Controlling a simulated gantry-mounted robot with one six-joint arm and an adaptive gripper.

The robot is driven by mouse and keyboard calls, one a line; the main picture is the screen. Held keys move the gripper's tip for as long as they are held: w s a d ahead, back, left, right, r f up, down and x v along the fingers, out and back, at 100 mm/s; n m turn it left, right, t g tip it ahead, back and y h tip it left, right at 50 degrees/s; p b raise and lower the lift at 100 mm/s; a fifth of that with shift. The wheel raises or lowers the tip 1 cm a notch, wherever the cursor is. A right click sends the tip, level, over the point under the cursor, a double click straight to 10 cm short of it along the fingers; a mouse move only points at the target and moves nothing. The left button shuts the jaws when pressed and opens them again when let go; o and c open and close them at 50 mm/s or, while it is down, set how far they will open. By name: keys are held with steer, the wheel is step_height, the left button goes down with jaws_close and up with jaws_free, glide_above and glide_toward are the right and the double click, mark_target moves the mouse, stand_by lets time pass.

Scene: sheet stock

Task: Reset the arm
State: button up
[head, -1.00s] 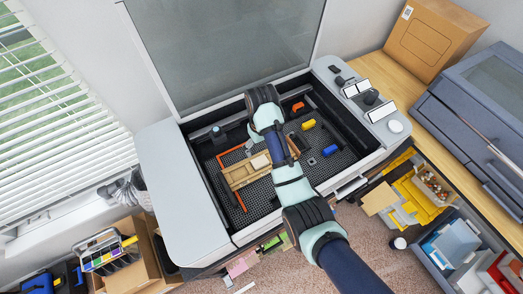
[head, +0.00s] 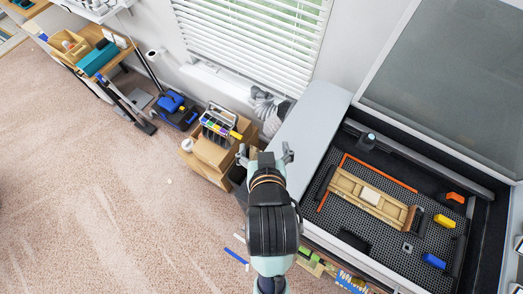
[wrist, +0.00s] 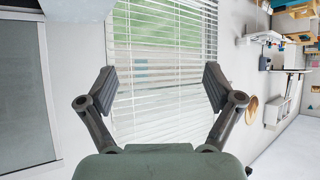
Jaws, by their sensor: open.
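My gripper (head: 265,155) is open and empty in the head view, above the floor by the left side of the large machine with its lid up. In the wrist view my gripper (wrist: 160,88) has its two dark fingers spread wide, with nothing between them. Behind them that view shows the window blinds (wrist: 160,60). My arm is clear of the machine's black bed (head: 335,222), where a wooden tray (head: 345,186) lies with a pale block on it.
A yellow block (head: 444,221), a blue block (head: 433,261) and an orange piece (head: 456,197) lie on the bed. A cardboard box (head: 212,153) with a caddy (head: 219,122) stands left of my gripper. Carpet (head: 90,190) lies open at the left.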

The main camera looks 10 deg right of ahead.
steer(key=shift+n+t+y, duration=0.5)
steer(key=shift+t, duration=0.3)
steer(key=s+a+r, duration=0.1)
steer(key=a, duration=0.1)
steer(key=s+a+r, duration=0.1)
steer(key=a+r, duration=0.1)
steer(key=shift+s+a+r, duration=0.1)
steer(key=shift+s+r, duration=0.1)
steer(key=shift+r, duration=0.05)
step_height(320, 180, up, 11)
steer(key=p, duration=1.1)
steer(key=shift+r, duration=0.2)
